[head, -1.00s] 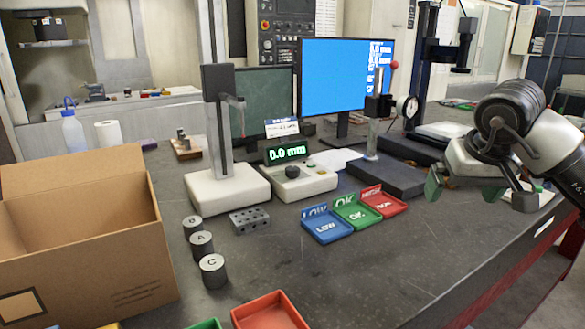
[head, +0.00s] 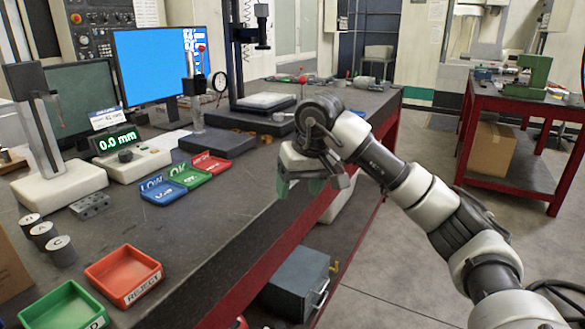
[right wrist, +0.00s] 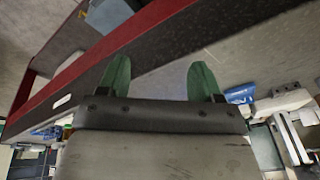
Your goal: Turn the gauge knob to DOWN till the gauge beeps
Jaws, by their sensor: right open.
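The gauge (head: 142,164) is a white control box with a green display (head: 116,140) reading 0.0 mm, at the left of the head view. Its dark round knob (head: 125,156) sits on the top of the box. A stand with a white base (head: 62,186) and a tall column is beside it. My right gripper (head: 300,188) is open and empty above the table's front edge, well to the right of the knob. In the right wrist view its two green fingertips (right wrist: 158,80) are spread apart with nothing between them. My left gripper is not in view.
Blue (head: 163,193), green (head: 192,177) and red (head: 212,163) trays lie between the gauge and my right gripper. A reject tray (head: 124,276), metal cylinders (head: 60,251) and a holed block (head: 90,206) are nearer. Monitors stand behind.

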